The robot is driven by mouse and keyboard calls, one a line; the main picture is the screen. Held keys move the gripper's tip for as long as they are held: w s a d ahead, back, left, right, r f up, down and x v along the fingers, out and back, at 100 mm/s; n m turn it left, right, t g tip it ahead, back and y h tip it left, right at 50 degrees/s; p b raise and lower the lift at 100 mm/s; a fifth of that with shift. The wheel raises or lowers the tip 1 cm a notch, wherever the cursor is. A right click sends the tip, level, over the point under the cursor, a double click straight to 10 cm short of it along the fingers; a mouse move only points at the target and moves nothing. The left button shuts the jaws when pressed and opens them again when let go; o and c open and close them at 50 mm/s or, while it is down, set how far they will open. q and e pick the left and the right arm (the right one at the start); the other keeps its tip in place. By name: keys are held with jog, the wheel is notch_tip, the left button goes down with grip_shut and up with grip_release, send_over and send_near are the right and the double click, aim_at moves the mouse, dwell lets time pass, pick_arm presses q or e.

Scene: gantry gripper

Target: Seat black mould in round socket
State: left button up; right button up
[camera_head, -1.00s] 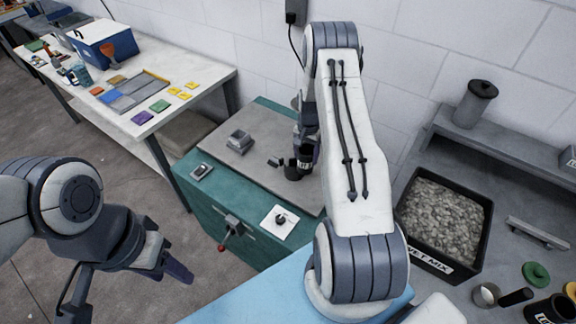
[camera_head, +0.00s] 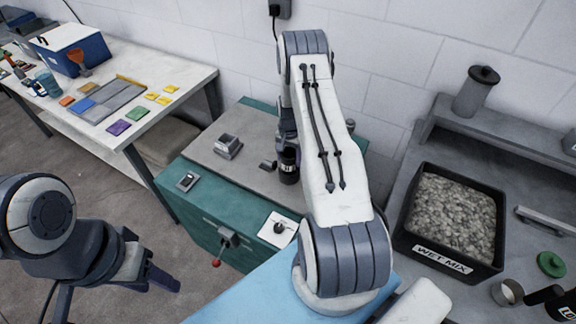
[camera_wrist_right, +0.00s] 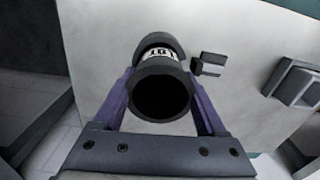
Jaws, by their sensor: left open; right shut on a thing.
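The black mould (camera_head: 289,166) is a dark cylinder, upright over the grey top of the teal bench in the head view. My right gripper (camera_head: 289,150) is shut on it. In the right wrist view the mould (camera_wrist_right: 160,94) sits between the two purple fingers, its hollow open end facing the camera and a white lettered label on its side. A dark rim shows at its far end; I cannot tell whether that is the round socket or part of the mould. No socket is clearly visible. My left gripper (camera_head: 158,276) is open and empty, off the bench's left front.
A small grey block (camera_head: 268,165) lies just left of the mould. A grey stepped fixture (camera_head: 228,146) stands further left. A small device (camera_head: 187,181), a white card with a black knob (camera_head: 278,227) and a red-tipped lever (camera_head: 217,263) are nearer. A wet-mix bin (camera_head: 449,218) stands right.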

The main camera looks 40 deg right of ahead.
pick_arm(q)
jog(key=shift+f, duration=0.7)
pick_arm(e)
notch_tip(320, 180, down, 2)
jog(key=shift+f, duration=0.1)
jog(key=shift+f+b, duration=0.25)
jog(key=shift+b, duration=0.2)
jog(key=o, duration=1.3)
jog(key=shift+r, duration=0.1)
pick_arm(q)
jog(key=shift+f, duration=0.15)
